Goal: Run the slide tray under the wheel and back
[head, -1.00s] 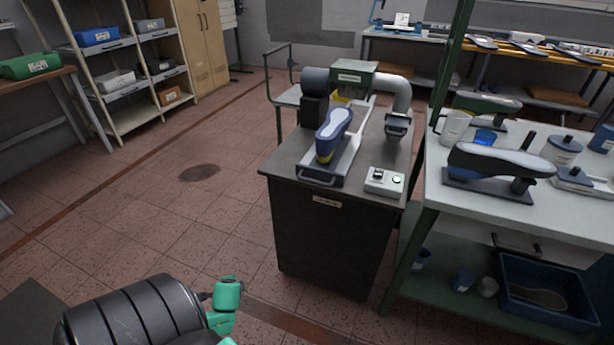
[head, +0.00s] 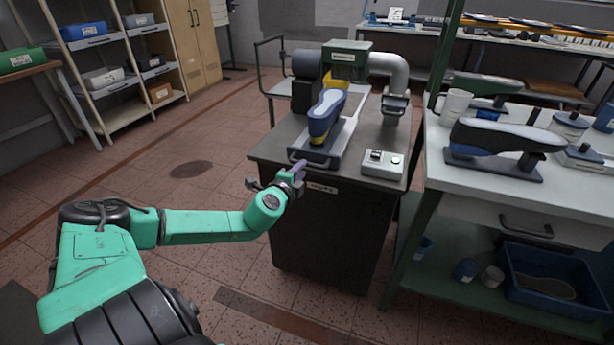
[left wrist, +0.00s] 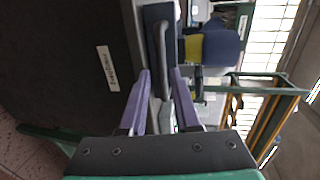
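The slide tray (head: 346,150) lies on the dark machine cabinet, with a blue shoe (head: 325,112) with a yellow band on it. Its front bar handle also shows in the left wrist view (left wrist: 158,35). My left gripper (head: 299,168) is at the tray's front edge by the handle. In the left wrist view its purple fingers (left wrist: 161,75) are apart, with part of the handle showing between and just beyond the tips; contact cannot be told. The wheel is not clearly visible; the machine's green housing (head: 347,52) stands behind the shoe. My right gripper is out of view.
A small control box (head: 381,164) sits right of the tray on the cabinet (head: 325,235). A green-framed bench (head: 425,178) with a shoe last (head: 505,138) stands close on the right. Open floor (head: 150,180) lies to the left.

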